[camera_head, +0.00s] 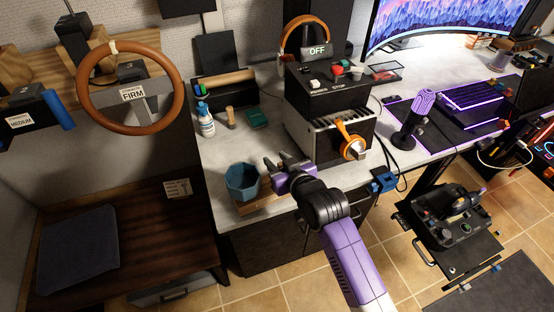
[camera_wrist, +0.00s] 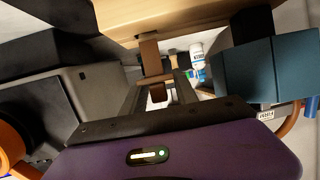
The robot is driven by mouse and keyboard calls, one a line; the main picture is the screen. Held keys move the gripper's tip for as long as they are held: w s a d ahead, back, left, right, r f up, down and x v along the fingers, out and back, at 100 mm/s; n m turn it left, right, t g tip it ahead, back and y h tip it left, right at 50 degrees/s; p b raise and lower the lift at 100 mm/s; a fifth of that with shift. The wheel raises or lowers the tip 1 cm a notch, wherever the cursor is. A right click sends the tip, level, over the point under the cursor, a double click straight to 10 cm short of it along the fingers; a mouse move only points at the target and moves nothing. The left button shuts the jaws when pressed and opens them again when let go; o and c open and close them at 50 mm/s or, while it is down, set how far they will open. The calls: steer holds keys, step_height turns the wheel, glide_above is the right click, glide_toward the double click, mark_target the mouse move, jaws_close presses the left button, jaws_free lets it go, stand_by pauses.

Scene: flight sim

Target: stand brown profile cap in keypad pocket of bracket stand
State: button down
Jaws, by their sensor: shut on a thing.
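My gripper (camera_head: 275,172) is low over the front edge of the worktop, just right of the blue-green cup. In the wrist view its two fingers (camera_wrist: 159,84) close around a narrow brown piece, which looks like the brown profile cap (camera_wrist: 151,58). One end of the cap meets, or overlaps in the picture, the edge of a light wooden board (camera_wrist: 185,18). I cannot tell whether they touch. The cap is hidden in the head view. The wooden board shows there below the gripper (camera_head: 262,206). I cannot make out the bracket stand or its keypad pocket for certain.
The cup (camera_head: 242,181) stands close left of the gripper, and on the right in the wrist view (camera_wrist: 268,65). A white bottle (camera_head: 206,124) and a green block (camera_head: 257,117) stand farther back.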

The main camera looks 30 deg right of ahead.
steer(key=shift+s+f+b, duration=0.1)
steer(key=shift+f+b, duration=1.5)
steer(key=shift+f, duration=0.9)
stand_by(0.7)
steer(key=shift+r, duration=0.1)
steer(key=shift+r+p, duration=3.2)
steer(key=shift+r, duration=0.4)
steer(key=shift+f, duration=0.15)
steer(key=shift+f+b, duration=0.6)
steer(key=shift+f, duration=0.25)
steer(key=shift+p, duration=0.35)
